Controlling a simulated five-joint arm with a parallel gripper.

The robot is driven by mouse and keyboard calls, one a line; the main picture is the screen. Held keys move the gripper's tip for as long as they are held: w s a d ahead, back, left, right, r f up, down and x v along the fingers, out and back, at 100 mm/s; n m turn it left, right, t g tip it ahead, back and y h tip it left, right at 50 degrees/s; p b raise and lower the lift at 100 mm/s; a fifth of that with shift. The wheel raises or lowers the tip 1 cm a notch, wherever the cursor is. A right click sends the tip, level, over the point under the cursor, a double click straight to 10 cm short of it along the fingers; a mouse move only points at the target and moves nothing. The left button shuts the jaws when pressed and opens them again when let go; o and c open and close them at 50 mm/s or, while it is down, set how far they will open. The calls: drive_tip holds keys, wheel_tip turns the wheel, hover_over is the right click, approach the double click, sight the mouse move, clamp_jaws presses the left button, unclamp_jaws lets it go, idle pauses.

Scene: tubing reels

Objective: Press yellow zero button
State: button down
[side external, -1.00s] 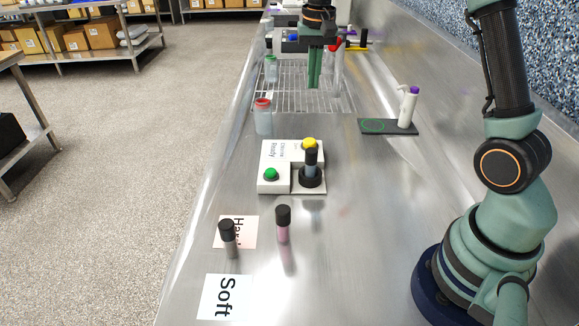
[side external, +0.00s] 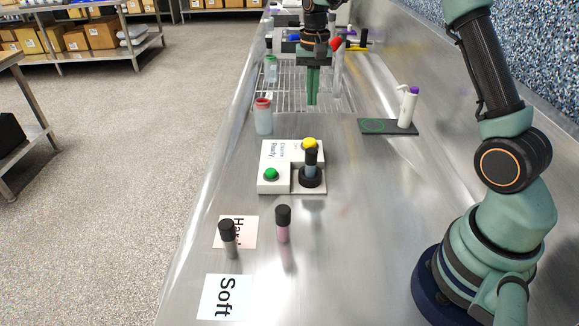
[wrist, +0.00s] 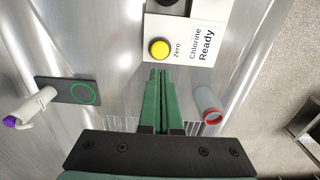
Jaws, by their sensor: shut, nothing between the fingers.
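The yellow zero button (side external: 310,143) is a round dome on the far right corner of a white device (side external: 267,161). In the wrist view the yellow button (wrist: 160,49) sits beside the word "Zero", just ahead of the fingertips. My gripper (side external: 312,102) is shut and empty, its green fingers pointing down above the bench, beyond the device and apart from the button. In the wrist view the gripper (wrist: 161,72) shows its two fingers together. A green button (side external: 271,174) is on the device's near left corner. A dark-capped vial (side external: 311,161) stands upright at the device's right side.
A red-rimmed clear jar (side external: 263,116) stands left of the gripper. A wire rack (side external: 285,90) lies behind. A white bottle (side external: 407,107) stands on a dark pad (side external: 372,127) at right. Two capped vials (side external: 228,238) (side external: 283,223) stand in front, near the "Soft" card (side external: 226,298).

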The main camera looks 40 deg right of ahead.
sight(310, 141)
wheel_tip(310, 141, down, 11)
drive_tip(key=shift+r, duration=0.1)
idle(0.3)
drive_tip(key=shift+s+f, duration=0.1)
drive_tip(key=shift+f, duration=1.15)
wheel_tip(310, 141, up, 16)
idle(0.7)
